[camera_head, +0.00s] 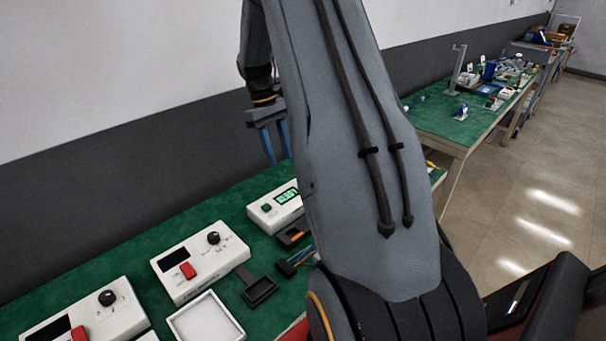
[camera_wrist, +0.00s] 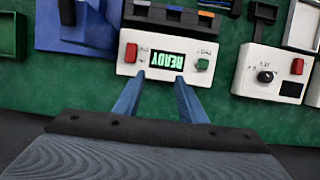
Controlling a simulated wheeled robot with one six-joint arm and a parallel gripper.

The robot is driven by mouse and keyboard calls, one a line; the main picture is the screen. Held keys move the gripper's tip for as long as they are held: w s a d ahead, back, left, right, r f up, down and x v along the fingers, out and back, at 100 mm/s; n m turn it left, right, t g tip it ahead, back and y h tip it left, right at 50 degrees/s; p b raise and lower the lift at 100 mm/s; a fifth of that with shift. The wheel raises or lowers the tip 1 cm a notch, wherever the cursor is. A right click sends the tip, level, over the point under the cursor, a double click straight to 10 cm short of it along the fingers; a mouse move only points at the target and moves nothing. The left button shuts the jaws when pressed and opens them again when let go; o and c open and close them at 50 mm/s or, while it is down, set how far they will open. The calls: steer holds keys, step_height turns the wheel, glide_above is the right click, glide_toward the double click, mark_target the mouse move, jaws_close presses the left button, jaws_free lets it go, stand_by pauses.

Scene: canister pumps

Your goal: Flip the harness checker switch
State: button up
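A white box (camera_wrist: 160,35) with a lit green display (camera_wrist: 167,59) reading READY, upside down in the wrist view, stands on the green bench. It has a red switch (camera_wrist: 130,52) and a green button (camera_wrist: 202,64). Its labels are too small to read, so I cannot confirm that it is the harness checker. In the head view my arm partly hides this box (camera_head: 263,217). My gripper (camera_wrist: 159,76) is open and empty, its blue fingers apart at the box's edge in the wrist view. In the head view my gripper (camera_head: 277,163) hangs above and behind the box.
Another white box (camera_head: 205,255) has a black knob, red switch and dark display; a similar one (camera_head: 120,318) stands nearer. A white tray (camera_head: 207,318), a black holder (camera_head: 259,290) and cables (camera_head: 297,262) lie in front. A blue fixture (camera_wrist: 75,35) is beside the lit box.

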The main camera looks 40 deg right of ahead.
steer(key=d+f+g, duration=0.1)
steer(key=d+f, duration=0.1)
steer(key=d, duration=0.5)
steer(key=shift+w+p+x, duration=0.15)
steer(key=shift+p+x, duration=0.45)
steer(key=shift+x, duration=1.25)
steer(key=shift+w+p+x, duration=0.15)
steer(key=shift+p+x, duration=0.4)
steer(key=shift+x, duration=1.3)
steer(key=shift+f, duration=0.1)
